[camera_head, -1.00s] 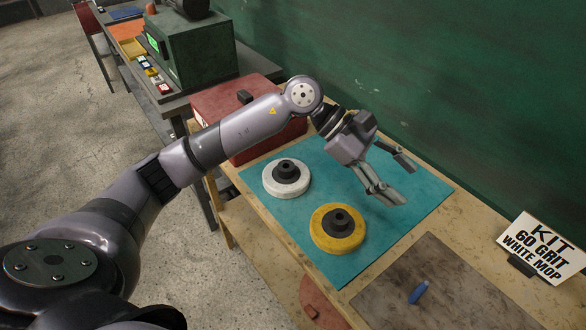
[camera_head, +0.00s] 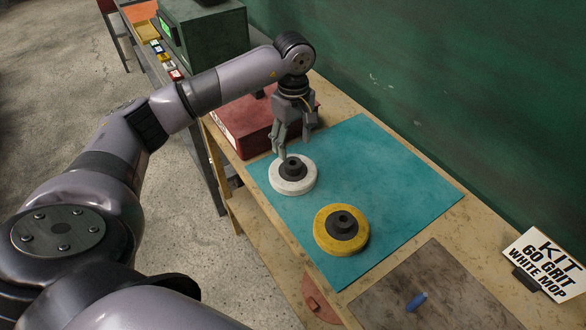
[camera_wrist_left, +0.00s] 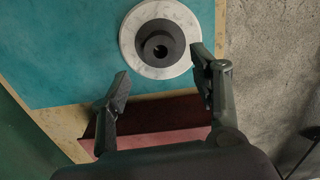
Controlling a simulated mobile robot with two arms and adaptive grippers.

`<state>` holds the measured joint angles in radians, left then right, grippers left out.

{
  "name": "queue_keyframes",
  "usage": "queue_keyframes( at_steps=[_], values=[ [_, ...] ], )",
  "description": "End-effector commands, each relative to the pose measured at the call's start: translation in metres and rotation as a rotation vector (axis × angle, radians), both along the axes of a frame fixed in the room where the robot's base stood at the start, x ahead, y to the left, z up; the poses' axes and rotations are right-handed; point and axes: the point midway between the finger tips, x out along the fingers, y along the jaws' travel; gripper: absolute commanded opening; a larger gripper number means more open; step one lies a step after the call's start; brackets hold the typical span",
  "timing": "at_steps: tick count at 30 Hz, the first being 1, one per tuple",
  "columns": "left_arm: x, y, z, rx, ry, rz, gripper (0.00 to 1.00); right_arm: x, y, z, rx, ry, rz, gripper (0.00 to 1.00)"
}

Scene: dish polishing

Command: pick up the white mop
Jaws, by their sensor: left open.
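The white mop (camera_head: 280,181) is a round white disc with a black hub, lying flat on the teal mat (camera_head: 388,170). It also shows at the top of the left wrist view (camera_wrist_left: 134,48). My left gripper (camera_head: 293,151) points down just behind the mop, near the red box. In the wrist view the left gripper (camera_wrist_left: 159,70) is open, with its fingers spread and nothing between them; the hub lies a little beyond the fingertips. My right gripper is not in view.
A yellow mop (camera_head: 328,243) with a black hub lies nearer on the mat. A red box (camera_head: 243,122) stands behind the white mop. A blue item (camera_head: 417,301) lies on a brown sheet (camera_head: 447,283). A sign (camera_head: 545,264) reads "KIT 60 GRIT WHITE MOP".

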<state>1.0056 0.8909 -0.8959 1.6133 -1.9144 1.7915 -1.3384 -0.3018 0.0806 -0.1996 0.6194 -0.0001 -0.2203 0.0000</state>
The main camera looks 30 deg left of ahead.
Motion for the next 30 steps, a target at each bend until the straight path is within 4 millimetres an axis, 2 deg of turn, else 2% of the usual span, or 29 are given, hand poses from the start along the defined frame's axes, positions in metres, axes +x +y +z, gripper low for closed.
queue_keyframes(
  at_steps=[3,11,15,19,28,30],
  values=[
    [-0.001,0.000,-0.017,-0.001,0.003,0.000,0.56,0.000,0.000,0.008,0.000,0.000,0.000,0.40],
    [-0.001,-0.001,-0.035,-0.002,0.002,0.000,0.56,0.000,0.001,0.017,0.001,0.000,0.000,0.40],
    [-0.003,0.000,-0.055,-0.003,0.004,0.000,0.56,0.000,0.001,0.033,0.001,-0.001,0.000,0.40],
    [-0.002,0.000,-0.074,-0.003,0.001,0.000,0.56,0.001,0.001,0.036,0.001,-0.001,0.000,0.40],
    [-0.001,0.000,-0.081,-0.003,-0.002,-0.001,0.56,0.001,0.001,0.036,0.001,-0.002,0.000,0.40],
    [-0.001,0.000,-0.080,-0.003,-0.001,-0.001,0.52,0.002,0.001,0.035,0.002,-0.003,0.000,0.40]
  ],
)
